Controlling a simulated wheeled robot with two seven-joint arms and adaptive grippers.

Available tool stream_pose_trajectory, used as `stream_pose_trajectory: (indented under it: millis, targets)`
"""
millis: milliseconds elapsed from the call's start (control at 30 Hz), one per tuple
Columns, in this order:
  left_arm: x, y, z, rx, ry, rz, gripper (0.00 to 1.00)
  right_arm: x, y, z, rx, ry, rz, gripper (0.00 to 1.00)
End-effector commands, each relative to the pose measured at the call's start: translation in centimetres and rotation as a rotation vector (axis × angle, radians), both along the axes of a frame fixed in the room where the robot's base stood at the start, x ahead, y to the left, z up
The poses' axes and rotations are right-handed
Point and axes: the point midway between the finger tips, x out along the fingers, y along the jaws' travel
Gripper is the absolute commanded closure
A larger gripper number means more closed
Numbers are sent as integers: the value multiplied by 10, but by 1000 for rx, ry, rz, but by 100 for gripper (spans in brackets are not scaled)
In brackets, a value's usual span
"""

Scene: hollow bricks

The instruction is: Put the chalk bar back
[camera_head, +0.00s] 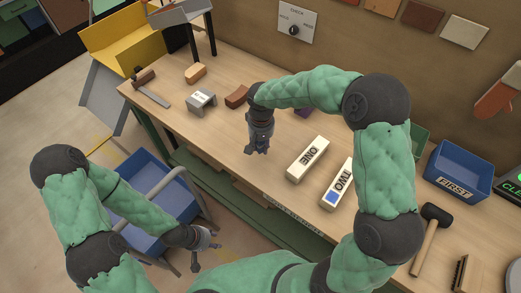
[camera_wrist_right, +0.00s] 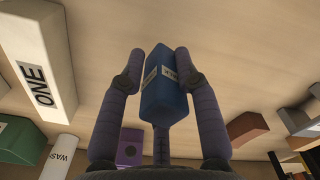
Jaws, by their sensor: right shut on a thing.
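My right gripper (camera_head: 259,150) hangs above the workbench, left of the white block marked ONE (camera_head: 308,158). In the right wrist view, my right gripper (camera_wrist_right: 160,65) is shut on a blue bar (camera_wrist_right: 165,95) with a small pale label. The label is too small to read, so I cannot tell whether this is the chalk bar. The head view hardly shows the held bar. The white block marked TWO (camera_head: 338,184) lies right of ONE and has a blue square on it. My left gripper (camera_head: 205,249) is open and empty, low beside the bench.
A blue bin marked FIRST (camera_head: 459,172) and a mallet (camera_head: 429,232) are on the right. A grey block (camera_head: 201,101), an orange-brown block (camera_head: 195,73), a brown block (camera_head: 237,97) and a hammer (camera_head: 148,86) lie at the left. A blue-seated chair (camera_head: 160,205) stands before the bench.

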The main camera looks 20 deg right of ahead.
Motion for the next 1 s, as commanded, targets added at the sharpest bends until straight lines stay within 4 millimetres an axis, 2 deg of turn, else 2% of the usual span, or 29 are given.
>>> stream_pose_trajectory:
  millis: [167, 267, 433, 867, 900, 967, 1000]
  targets:
    - [0, 0, -2, 0, 0, 0, 60, 7, -1, -7, 0, -2, -1, 100]
    - [0, 0, -5, 0, 0, 0, 60, 13, -2, -17, 0, -1, -1, 100]
    - [0, 0, -11, 0, 0, 0, 60, 11, -2, -41, 1, 1, 0, 100]
    - [0, 0, -14, 0, 0, 0, 60, 11, -2, -47, 1, -1, 0, 100]
    - [0, 0, -13, 0, 0, 0, 60, 11, -2, -47, 1, -1, 0, 59]
    - [0, 0, -13, 0, 0, 0, 60, 11, -2, -46, 1, -1, 0, 44]
    - [0, 0, -13, 0, 0, 0, 60, 11, -2, -46, 1, -1, 0, 44]
